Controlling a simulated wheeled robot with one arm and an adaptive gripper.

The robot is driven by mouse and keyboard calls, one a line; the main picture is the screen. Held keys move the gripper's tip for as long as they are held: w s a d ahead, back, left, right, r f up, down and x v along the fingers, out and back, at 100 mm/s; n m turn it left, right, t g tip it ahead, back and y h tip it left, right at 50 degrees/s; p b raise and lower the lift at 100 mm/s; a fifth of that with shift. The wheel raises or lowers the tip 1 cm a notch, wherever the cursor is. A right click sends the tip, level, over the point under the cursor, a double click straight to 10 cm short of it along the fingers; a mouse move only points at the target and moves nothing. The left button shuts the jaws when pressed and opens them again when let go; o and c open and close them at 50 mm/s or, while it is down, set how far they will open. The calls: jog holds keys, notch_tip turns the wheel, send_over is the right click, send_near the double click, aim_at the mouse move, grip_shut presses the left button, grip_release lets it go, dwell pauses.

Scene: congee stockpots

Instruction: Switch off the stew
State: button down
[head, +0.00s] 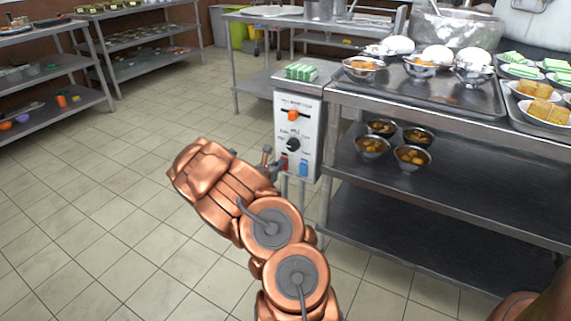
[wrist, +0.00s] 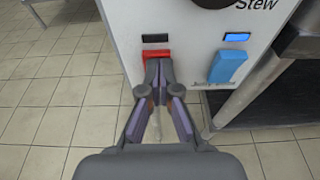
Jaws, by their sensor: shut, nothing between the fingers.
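A white control box (head: 297,125) stands at the left end of the steel counter. Its front has an orange knob (head: 293,114), a black knob (head: 293,145), and a red switch and a blue switch (head: 304,168) below. In the wrist view the word "Stew" is printed beside the black knob (wrist: 212,2). A lit blue indicator (wrist: 237,37) is above the blue switch (wrist: 228,66); a dark indicator (wrist: 155,38) is above the red switch (wrist: 156,54). My gripper (wrist: 158,66) is shut and empty, its fingertips at the red switch, partly covering it. I cannot tell whether they touch.
Green-and-white blocks (head: 301,72) lie on top of the box. The steel counter (head: 440,115) at right holds bowls and trays, with more bowls (head: 411,156) on its shelf. The tiled floor (head: 130,190) at left is clear. A counter leg (wrist: 255,92) is right of the blue switch.

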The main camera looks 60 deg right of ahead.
jog(key=r+p+v, duration=0.1)
jog(key=p+v, duration=0.2)
jog(key=v, duration=1)
jog(key=shift+a+r, duration=0.2)
jog(key=shift+r, duration=0.1)
dwell(0.3)
jog(key=s+a+r+m+g+y+p, duration=0.1)
jog(key=s+a+r+m+g+p, duration=0.3)
jog(key=r, duration=0.6)
jog(key=s+a+r+m+y+p, duration=0.1)
jog(key=s+r+m+p, duration=0.45)
jog(key=r, duration=0.45)
jog(key=s+a+r+m+g+p, duration=0.2)
jog(key=s+a+r+m+p, duration=0.25)
jog(key=r, duration=0.55)
jog(key=s+a+r+m+t+y+p, duration=0.1)
jog(key=s+a+r+y+p, duration=0.3)
jog(key=a, duration=0.6)
jog(key=s+a+r+m+t+y+p, duration=0.1)
jog(key=s+a+r+y+p, duration=0.3)
jog(key=a+p, duration=0.4)
jog(key=s+a+r+m+y+p, duration=0.3)
jog(key=s+a+r+y+p, duration=0.2)
jog(key=a, duration=0.9)
notch_tip(320, 180, up, 2)
jog(key=shift+s+a+r+t+p, duration=0.15)
jog(key=shift+s+t+p, duration=0.2)
jog(key=shift+p, duration=0.75)
jog(key=shift+w, duration=0.1)
